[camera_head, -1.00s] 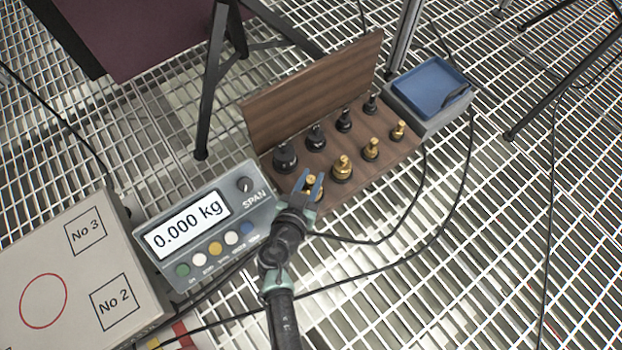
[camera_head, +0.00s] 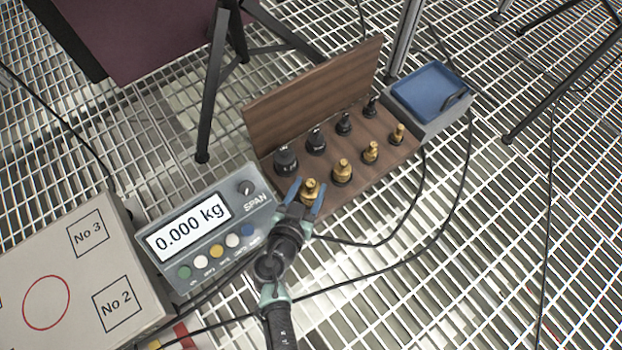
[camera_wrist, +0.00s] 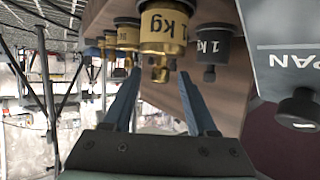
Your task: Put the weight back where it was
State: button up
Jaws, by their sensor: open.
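The brass 1 kg weight (camera_head: 311,189) stands upright in the front row of the wooden weight stand (camera_head: 368,186), at the end nearest the display. My gripper (camera_head: 306,196) is open, with its blue fingers spread on either side of this weight's near side. In the wrist view the weight (camera_wrist: 163,30) hangs upside down in the picture, its knob just past and between the fingertips (camera_wrist: 159,75). The fingers look apart from it. A black 1 kg weight (camera_head: 286,160) stands behind it.
Other brass and black weights fill the stand. The scale display (camera_head: 208,232) reads 0.000 kg, left of my gripper. A blue tray (camera_head: 428,88) sits beyond the stand, and a marked box (camera_head: 70,275) lies at left. Cables run across the grating.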

jog(key=p+v, duration=0.3)
jog(key=v, duration=0.7)
jog(key=shift+f, duration=0.1)
